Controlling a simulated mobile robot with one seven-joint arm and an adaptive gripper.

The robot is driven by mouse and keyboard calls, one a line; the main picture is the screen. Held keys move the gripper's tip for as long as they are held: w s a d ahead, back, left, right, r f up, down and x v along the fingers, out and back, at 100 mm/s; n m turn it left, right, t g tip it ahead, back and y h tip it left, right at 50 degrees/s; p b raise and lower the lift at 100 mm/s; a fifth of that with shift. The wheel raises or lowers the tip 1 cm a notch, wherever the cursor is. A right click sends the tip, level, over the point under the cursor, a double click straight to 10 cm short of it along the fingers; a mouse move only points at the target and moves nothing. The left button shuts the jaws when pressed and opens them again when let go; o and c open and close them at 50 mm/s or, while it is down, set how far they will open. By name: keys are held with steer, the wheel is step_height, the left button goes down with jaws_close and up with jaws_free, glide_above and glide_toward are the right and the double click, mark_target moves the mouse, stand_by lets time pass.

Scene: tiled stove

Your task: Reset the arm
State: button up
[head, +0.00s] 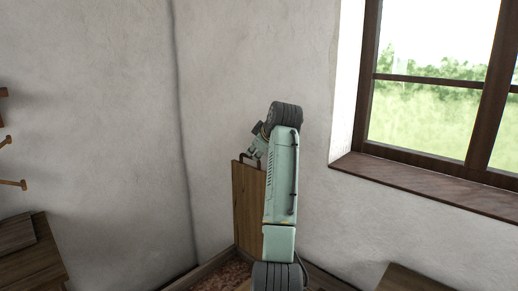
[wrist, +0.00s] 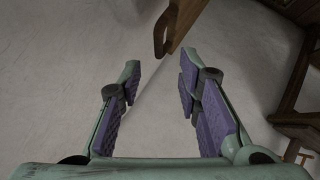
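My arm reaches up in the middle of the head view, in front of the corner of the room. My gripper (head: 257,142) shows beside the arm's upper end, partly hidden by the arm. In the wrist view my gripper (wrist: 160,66) is open, its two purple-padded fingers well apart with nothing between them.
A wooden board (head: 248,205) with a dark handle shows just below my gripper, partly behind my arm; a wooden piece with a handle opening (wrist: 185,22) is beyond the fingertips. A window sill (head: 430,187) is right. Wooden furniture (head: 30,262) stands lower left.

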steer(key=shift+s+d+r, duration=0.1)
steer(key=shift+s+r, duration=0.1)
steer(key=shift+s, duration=0.1)
